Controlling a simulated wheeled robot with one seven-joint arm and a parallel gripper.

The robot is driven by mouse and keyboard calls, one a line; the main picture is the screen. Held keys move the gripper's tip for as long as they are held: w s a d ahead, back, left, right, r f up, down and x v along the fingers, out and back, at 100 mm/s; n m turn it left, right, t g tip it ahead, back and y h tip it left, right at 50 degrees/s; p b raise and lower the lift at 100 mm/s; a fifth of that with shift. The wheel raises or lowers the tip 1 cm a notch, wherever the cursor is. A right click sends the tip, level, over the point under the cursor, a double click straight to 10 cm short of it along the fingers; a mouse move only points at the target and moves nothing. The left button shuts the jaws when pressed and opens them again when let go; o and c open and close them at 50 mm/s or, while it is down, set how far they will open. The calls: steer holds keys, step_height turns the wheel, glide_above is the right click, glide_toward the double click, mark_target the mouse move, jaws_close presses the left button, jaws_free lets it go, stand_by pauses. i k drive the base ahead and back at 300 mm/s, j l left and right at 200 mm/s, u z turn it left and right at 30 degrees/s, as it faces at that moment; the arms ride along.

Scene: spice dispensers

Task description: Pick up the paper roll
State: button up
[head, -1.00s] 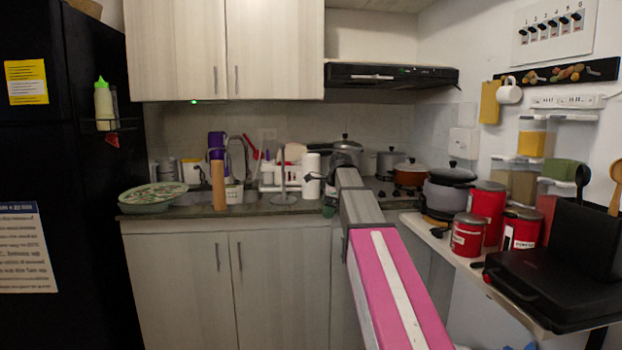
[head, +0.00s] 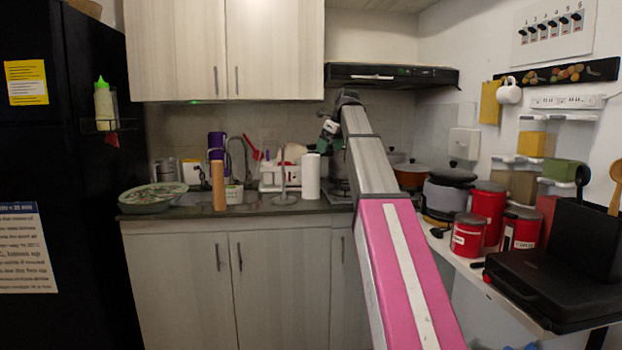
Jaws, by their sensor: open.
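The paper roll (head: 311,177) is a white upright cylinder on the counter, near the middle of the head view, just left of the stove. My gripper (head: 325,142) is small and dark at the far end of my arm. It appears above and slightly right of the roll, apart from it and empty. It is open, though the fingers are hard to make out at this distance. The roll's front is unobstructed.
A thin metal stand (head: 283,178) and a white dish rack (head: 268,178) stand left of the roll. A brown cylinder (head: 218,186) stands farther left. A range hood (head: 390,76) hangs above; pots (head: 410,174) are at right.

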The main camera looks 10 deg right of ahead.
mark_target(310, 162)
steer(key=i, duration=1)
